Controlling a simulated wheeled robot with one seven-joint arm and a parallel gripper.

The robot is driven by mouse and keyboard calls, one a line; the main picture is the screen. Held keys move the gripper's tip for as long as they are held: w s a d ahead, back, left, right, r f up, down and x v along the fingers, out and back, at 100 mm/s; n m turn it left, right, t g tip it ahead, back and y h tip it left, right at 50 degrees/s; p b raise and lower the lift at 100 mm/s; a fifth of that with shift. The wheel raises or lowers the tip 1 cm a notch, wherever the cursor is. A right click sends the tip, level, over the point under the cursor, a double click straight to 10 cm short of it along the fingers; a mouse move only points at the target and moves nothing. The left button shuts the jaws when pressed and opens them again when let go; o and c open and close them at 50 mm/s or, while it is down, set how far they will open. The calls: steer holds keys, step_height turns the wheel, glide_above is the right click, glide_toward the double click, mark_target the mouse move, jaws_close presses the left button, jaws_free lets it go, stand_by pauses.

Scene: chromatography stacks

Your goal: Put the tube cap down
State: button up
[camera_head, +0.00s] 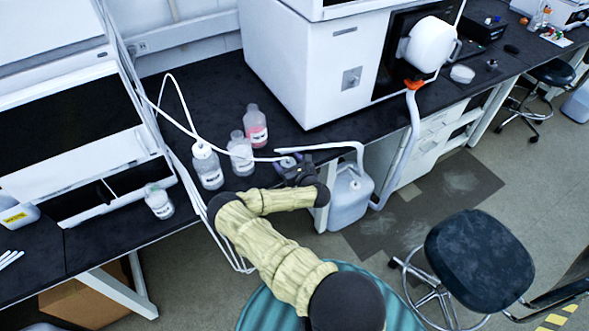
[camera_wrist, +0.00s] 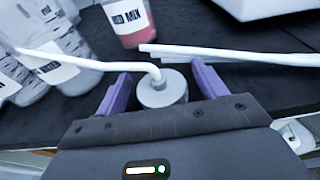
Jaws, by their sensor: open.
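The tube cap (camera_wrist: 163,92) is a pale grey, round cap with a white tube (camera_wrist: 90,62) bent out of its top. In the wrist view it sits between the two purple fingers of my gripper (camera_wrist: 160,74), with dark gaps on both sides. My gripper is open around the cap and does not appear to squeeze it. In the head view my gripper (camera_head: 291,166) is at the front edge of the black bench, and the cap (camera_head: 287,161) shows small beside it. The cap's underside is hidden, so I cannot tell if it touches the bench.
A large white instrument (camera_head: 310,70) stands behind. A white jug (camera_head: 350,198) is below the bench edge. Black bench top (camera_head: 205,95) is clear behind the bottles.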

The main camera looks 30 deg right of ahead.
steer(key=v, duration=1.2)
